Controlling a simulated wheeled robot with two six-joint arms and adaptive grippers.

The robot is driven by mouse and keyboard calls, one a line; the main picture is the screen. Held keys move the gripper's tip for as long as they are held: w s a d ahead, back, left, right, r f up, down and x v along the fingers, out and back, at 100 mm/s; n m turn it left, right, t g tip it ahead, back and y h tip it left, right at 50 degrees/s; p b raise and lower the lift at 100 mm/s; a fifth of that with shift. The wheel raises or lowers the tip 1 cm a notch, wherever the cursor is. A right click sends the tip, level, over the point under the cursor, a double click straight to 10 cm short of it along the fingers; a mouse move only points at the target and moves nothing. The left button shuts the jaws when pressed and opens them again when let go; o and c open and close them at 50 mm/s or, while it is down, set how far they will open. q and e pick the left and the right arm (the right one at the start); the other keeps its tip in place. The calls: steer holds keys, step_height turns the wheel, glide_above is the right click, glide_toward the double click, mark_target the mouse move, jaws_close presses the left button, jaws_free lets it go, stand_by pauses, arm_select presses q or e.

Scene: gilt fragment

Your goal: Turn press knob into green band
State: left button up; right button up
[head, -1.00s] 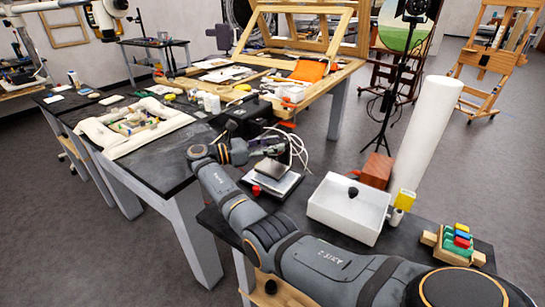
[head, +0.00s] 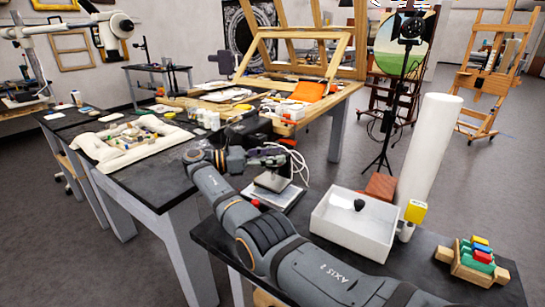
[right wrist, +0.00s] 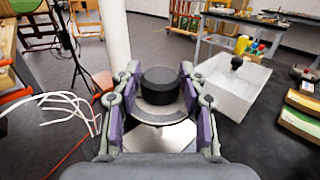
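The press (head: 272,190) stands on the near dark table in the head view, with a pale base plate and a small red part at its front corner. In the right wrist view its black round knob (right wrist: 160,84) sits above a grey round collar. My right gripper (right wrist: 160,72) has its fingers spread to both sides of the knob, which lies between them. In the head view the right gripper (head: 272,158) is over the press, seen small from the side. I cannot make out a green band on the dial. My left gripper is not in view.
A white open box (head: 352,222) with a black object inside stands right of the press. A yellow block (head: 415,211), a tall white cylinder (head: 428,150) and a wooden rack of coloured pieces (head: 474,262) are farther right. White cables (head: 298,162) lie behind the press.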

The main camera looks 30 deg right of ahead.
mark_target(273, 152)
steer(key=shift+o, duration=1.2)
steer(key=shift+r, duration=0.15)
step_height(273, 152, up, 10)
steer(key=shift+f, duration=0.2)
